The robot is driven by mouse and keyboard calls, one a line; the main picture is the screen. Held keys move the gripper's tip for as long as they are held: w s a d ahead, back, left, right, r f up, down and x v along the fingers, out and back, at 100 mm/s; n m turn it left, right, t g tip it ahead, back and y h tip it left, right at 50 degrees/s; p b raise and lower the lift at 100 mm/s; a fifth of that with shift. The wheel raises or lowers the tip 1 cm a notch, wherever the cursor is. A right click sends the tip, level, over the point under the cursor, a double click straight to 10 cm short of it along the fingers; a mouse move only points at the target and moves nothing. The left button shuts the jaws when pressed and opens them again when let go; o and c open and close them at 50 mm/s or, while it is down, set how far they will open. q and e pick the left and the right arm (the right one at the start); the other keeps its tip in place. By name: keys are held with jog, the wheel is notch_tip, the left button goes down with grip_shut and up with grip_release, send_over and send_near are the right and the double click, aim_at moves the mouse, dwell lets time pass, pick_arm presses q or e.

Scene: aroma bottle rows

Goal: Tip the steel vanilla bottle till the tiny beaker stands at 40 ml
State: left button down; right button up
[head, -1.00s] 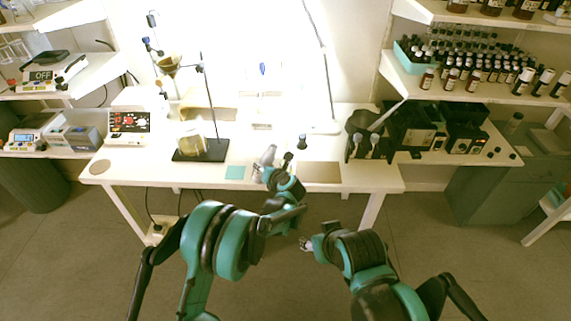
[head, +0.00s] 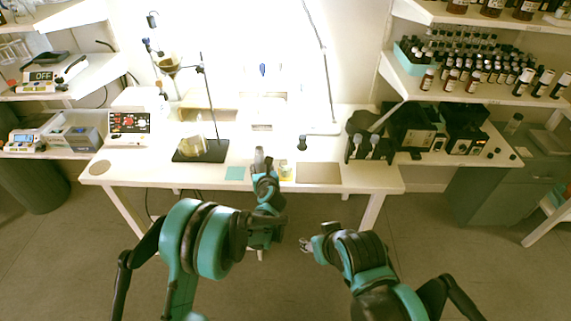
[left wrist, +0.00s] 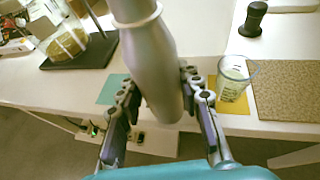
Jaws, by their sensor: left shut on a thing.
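The grey steel bottle (head: 259,160) is in my left gripper (head: 266,181), above the table's front edge. In the left wrist view the bottle (left wrist: 150,60) runs from the top edge down between the two fingers of the gripper (left wrist: 157,100). It looks near upright in the head view. The tiny clear beaker (head: 286,171) stands just right of the gripper on a yellow mat (left wrist: 235,107). The beaker (left wrist: 233,80) has markings, but its liquid level is not readable. My right gripper (head: 307,245) hangs low in front of the table; its finger state is unclear.
A black cap-like piece (head: 302,143) stands behind the beaker. A brown mat (head: 318,173) lies right of it, a teal mat (head: 235,173) left. A stand with a black base (head: 201,151) and a flask (head: 193,146) is farther left. Black devices (head: 415,127) fill the table's right.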

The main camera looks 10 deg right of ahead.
pick_arm(q)
jog(key=s+a+r+p, duration=0.1)
jog(key=a+r+p, duration=0.1)
jog(key=a+r, duration=0.2)
jog(key=shift+a+r, duration=0.2)
jog(key=shift+r, duration=0.1)
jog(key=shift+s, duration=0.1)
dwell(0.4)
